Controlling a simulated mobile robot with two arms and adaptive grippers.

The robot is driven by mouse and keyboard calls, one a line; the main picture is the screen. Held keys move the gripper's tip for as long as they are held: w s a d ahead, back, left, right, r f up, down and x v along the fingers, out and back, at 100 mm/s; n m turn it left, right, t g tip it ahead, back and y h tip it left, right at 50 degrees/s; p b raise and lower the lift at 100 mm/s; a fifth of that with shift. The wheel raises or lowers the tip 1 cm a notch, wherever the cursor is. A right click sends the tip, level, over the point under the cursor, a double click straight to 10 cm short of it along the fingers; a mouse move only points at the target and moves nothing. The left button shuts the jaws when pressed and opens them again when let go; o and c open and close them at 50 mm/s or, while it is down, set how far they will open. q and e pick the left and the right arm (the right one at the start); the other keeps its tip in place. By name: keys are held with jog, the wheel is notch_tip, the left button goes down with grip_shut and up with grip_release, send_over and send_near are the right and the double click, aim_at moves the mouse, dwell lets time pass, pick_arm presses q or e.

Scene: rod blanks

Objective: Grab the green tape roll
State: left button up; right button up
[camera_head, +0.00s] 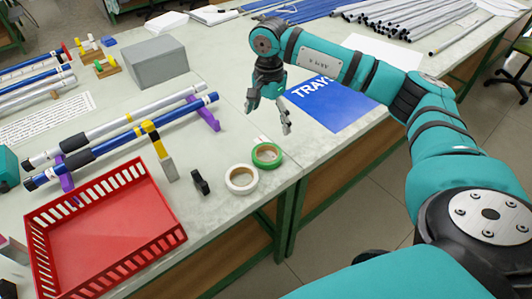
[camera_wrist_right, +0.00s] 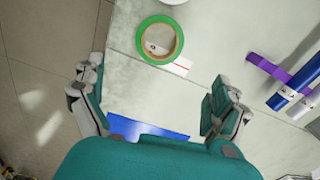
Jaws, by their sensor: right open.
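The green tape roll (camera_head: 267,164) lies flat on the grey table near its front edge, right of a white tape roll (camera_head: 241,190). My right gripper (camera_head: 269,116) is above the table, behind the green roll in the head view, open and empty. In the right wrist view the green tape roll (camera_wrist_right: 160,61) shows whole at the top, beyond the spread fingers of my right gripper (camera_wrist_right: 155,108) and roughly centred between them. The fingers do not touch it. My left gripper is not in view.
A red crate (camera_head: 165,211) stands at the front left. A small black object (camera_head: 200,183) and a yellow-black upright piece (camera_head: 160,150) stand left of the rolls. A blue sheet (camera_head: 345,108) lies right of the gripper. Rods on purple supports (camera_head: 203,112) lie behind left.

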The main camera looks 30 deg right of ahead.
send_over(269, 157)
jog(key=f, duration=0.3)
jog(key=f+p, duration=0.1)
jog(key=f, duration=0.2)
jog(key=shift+w+f, duration=0.2)
jog(key=shift+f, duration=0.55)
jog(key=shift+s+a+f, duration=0.1)
jog(key=shift+f, duration=0.25)
notch_tip(269, 157, down, 4)
jog(key=shift+s+r+p, duration=0.15)
jog(key=shift+r+p, duration=0.05)
jog(key=shift+p, duration=0.55)
jog(key=shift+f, duration=0.4)
jog(key=c, duration=1.1)
jog(key=shift+o, duration=0.2)
